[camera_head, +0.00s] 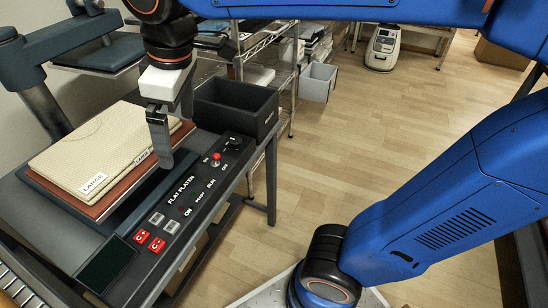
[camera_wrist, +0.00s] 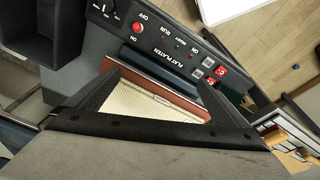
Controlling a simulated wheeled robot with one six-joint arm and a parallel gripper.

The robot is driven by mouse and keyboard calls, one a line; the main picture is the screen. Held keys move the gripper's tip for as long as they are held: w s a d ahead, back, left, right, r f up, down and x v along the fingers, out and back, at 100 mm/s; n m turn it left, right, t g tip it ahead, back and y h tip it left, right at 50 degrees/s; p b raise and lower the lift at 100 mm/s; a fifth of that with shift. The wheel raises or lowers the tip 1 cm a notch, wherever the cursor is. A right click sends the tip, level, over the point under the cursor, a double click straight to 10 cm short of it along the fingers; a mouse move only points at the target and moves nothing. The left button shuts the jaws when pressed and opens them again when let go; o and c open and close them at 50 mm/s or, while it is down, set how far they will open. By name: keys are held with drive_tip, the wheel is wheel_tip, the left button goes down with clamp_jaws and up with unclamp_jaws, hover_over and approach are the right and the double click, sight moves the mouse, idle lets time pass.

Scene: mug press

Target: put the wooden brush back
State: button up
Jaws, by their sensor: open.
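I cannot make out a wooden brush in either view. My gripper (camera_head: 173,145) hangs above the flat platen machine (camera_head: 205,215), between its cream pad and its control strip. In the wrist view my gripper (camera_wrist: 156,76) has its two dark fingers spread apart, with nothing seen between them but the machine below. The black open bin (camera_head: 240,108) stands at the far end of the machine, just beyond my gripper. I see nothing inside the part of it that shows. The bin also shows at the upper left of the wrist view (camera_wrist: 48,40).
A cream pad (camera_head: 88,160) marked LARGE lies on a red-brown board (camera_head: 175,140). Light wooden pieces (camera_wrist: 282,138) show at the wrist view's right, too small to identify. A wire shelf (camera_head: 265,45) stands behind the bin. The wood floor (camera_head: 360,140) right of the machine is clear.

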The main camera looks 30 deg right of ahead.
drive_tip(key=s+d+f+m+t, duration=0.1)
drive_tip(key=s+d+f+m, duration=0.1)
drive_tip(key=d, duration=0.4)
drive_tip(key=s+d+f+m+h, duration=0.1)
drive_tip(key=s+d+f+m, duration=0.1)
drive_tip(key=d+f+m, duration=0.3)
drive_tip(key=s+d+f+m+t, duration=0.1)
drive_tip(key=s+d+f+m, duration=0.2)
drive_tip(key=d+f, duration=0.3)
drive_tip(key=d+m, duration=0.1)
drive_tip(key=d, duration=0.2)
drive_tip(key=shift+d+f+t, duration=0.15)
drive_tip(key=shift+d+t, duration=0.05)
drive_tip(key=shift+t, duration=0.1)
